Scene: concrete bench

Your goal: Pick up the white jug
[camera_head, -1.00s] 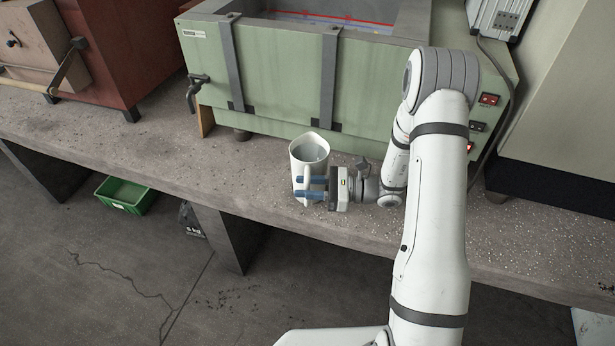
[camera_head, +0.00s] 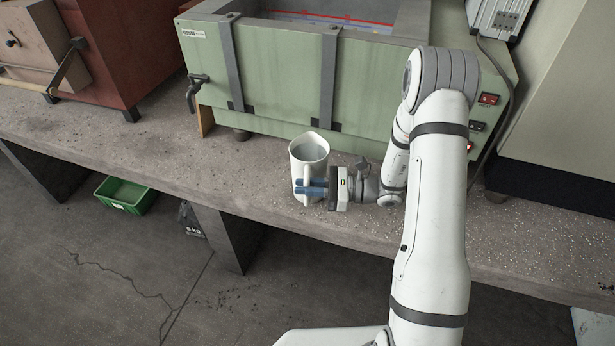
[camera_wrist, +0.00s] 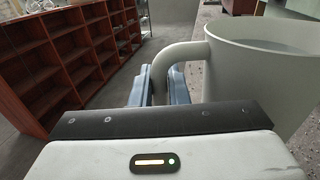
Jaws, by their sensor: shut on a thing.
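The white jug (camera_head: 309,158) stands upright on the concrete bench (camera_head: 230,178), near its front edge. It is open at the top, and its inside looks greyish. My gripper (camera_head: 312,188) reaches in from the right, with its blue fingers at the handle side of the jug. In the wrist view the jug (camera_wrist: 262,75) is at the right, and its curved handle (camera_wrist: 168,68) runs down between the two blue fingers of my gripper (camera_wrist: 168,85). The fingers are shut on the handle. The handle's lower end is hidden behind the gripper body.
A green tank (camera_head: 275,85) with grey straps stands close behind the jug. A red-brown box (camera_head: 125,60) is at the back left. The bench left of the jug is clear. A green crate (camera_head: 122,195) lies on the floor below. A wooden shelf (camera_wrist: 75,60) shows in the wrist view.

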